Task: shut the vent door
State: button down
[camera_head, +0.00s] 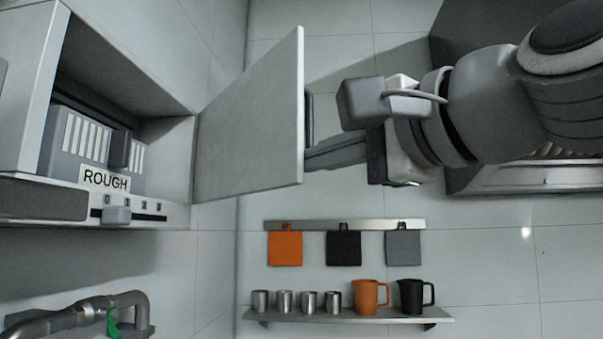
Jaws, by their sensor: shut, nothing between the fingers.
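The vent door (250,125) is a flat grey panel. It stands open, swung out from the right side of a grey machine housing (30,95). Its left edge is by the housing and its free edge points right. A dark part, perhaps a handle, shows just behind the free edge. My gripper (316,157) reaches in from the right, shut and empty, with its fingers at the door's free edge. The tips are partly hidden by the door, so I cannot tell whether they touch it.
Inside the open housing is a slotted grey block (85,145) above a label reading ROUGH (105,179). A slider knob (117,215) sits on a numbered scale below. A pipe (75,315) is at the lower left. A wall shelf (350,316) holds cups and jugs under hanging cloths (344,248).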

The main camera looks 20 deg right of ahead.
jog(key=s+a, duration=0.2)
jog(key=a, duration=0.6)
jog(key=shift+s+a, duration=0.25)
jog(key=shift+a, duration=0.1)
